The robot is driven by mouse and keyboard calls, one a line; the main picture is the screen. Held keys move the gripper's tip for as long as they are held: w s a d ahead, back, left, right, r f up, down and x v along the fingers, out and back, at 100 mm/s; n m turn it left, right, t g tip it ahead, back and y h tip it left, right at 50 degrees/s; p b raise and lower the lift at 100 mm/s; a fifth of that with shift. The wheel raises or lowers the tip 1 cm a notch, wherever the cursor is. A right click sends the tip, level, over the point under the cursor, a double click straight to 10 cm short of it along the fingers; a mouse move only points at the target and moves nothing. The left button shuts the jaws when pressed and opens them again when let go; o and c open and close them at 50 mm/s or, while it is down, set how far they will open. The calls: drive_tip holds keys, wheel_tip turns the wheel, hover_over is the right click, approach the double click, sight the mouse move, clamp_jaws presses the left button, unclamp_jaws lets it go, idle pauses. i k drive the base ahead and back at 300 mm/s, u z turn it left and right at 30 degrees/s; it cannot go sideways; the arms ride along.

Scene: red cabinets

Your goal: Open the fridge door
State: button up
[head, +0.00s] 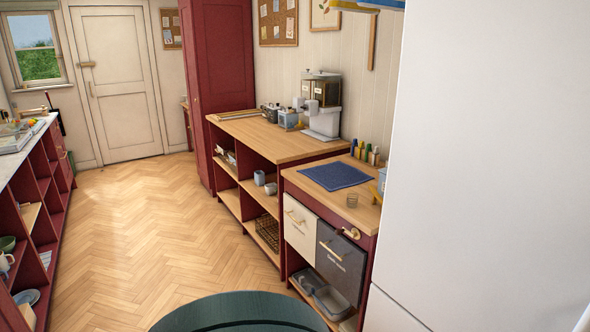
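The fridge (490,150) is a tall, plain white body that fills the right side of the head view, very close to me. A thin slanting seam near its lower left divides the large upper panel from a lower panel (390,315). No handle shows on the part in view. The fridge's right edge and top are outside the picture, and I cannot tell whether the door is fully closed. My gripper is not in view.
Red cabinets with a wooden counter (285,138) stand left of the fridge, holding a coffee machine (322,105) and a blue cloth (335,176). Open red shelves (35,200) line the left. The wooden floor (150,220) between is clear. A dark green rounded object (240,315) is at the bottom.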

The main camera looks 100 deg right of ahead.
sight(485, 222)
drive_tip(key=u, duration=4.4)
drive_tip(key=k, duration=0.45)
drive_tip(key=u, duration=1.6)
